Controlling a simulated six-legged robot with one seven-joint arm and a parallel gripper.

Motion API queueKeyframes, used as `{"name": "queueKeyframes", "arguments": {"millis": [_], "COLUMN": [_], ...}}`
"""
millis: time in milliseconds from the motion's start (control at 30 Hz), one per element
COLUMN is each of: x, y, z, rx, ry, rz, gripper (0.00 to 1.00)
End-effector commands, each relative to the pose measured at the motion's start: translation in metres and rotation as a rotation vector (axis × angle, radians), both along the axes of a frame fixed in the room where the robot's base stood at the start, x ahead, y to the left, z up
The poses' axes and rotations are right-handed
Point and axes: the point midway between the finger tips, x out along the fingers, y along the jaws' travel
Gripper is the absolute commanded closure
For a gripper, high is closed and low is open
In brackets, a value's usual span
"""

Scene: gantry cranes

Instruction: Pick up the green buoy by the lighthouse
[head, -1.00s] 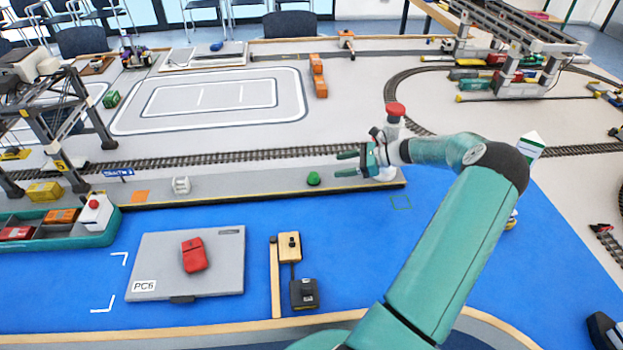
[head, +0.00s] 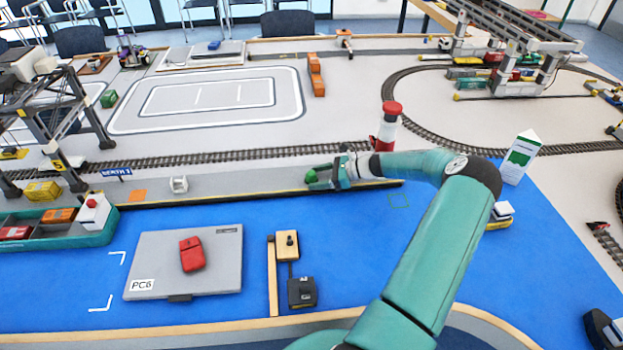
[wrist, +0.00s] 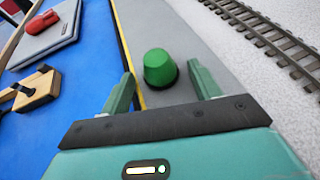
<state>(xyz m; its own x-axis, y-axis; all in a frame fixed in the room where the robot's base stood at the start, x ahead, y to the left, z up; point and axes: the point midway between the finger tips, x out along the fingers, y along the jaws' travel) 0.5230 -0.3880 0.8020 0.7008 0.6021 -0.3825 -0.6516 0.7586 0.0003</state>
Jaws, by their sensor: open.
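The green buoy (wrist: 160,68) stands on the grey quay strip, close to its yellow edge line. In the head view the buoy (head: 311,176) shows at the tips of my gripper (head: 325,178), partly covered by it. In the wrist view my gripper (wrist: 163,88) is open, with one finger on each side of the buoy's near end and gaps on both sides. The buoy lies between and slightly beyond the fingertips. The red-and-white lighthouse (head: 386,127) stands to the right, behind my wrist, its lower part partly hidden.
Railway track (head: 230,156) runs behind the quay (head: 230,182). Blue water surface lies in front. A small white object (head: 179,184) stands left on the quay. A grey plate (head: 150,265) with a red object (head: 191,254) and a wooden block (head: 287,245) are in front.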

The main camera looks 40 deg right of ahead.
Motion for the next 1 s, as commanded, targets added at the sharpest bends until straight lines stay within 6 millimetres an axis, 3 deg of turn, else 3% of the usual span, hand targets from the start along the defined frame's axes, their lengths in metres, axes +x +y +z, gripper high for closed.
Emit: {"name": "queueKeyframes", "arguments": {"millis": [67,300,333,733,933,1000], "x": [0.0,-0.001,-0.001,0.0,-0.001,-0.01], "y": [0.0,-0.001,-0.001,-0.001,-0.001,0.002], "z": [0.0,0.0,0.0,0.008,0.033,0.044], "rx": [0.0,0.0,0.0,-0.002,-0.004,-0.003], "ry": [0.0,0.0,0.0,-0.001,-0.001,0.0], "rz": [0.0,0.0,0.0,0.0,0.001,0.0], "gripper": [0.38,0.85,0.86,0.87,0.87,0.87]}}
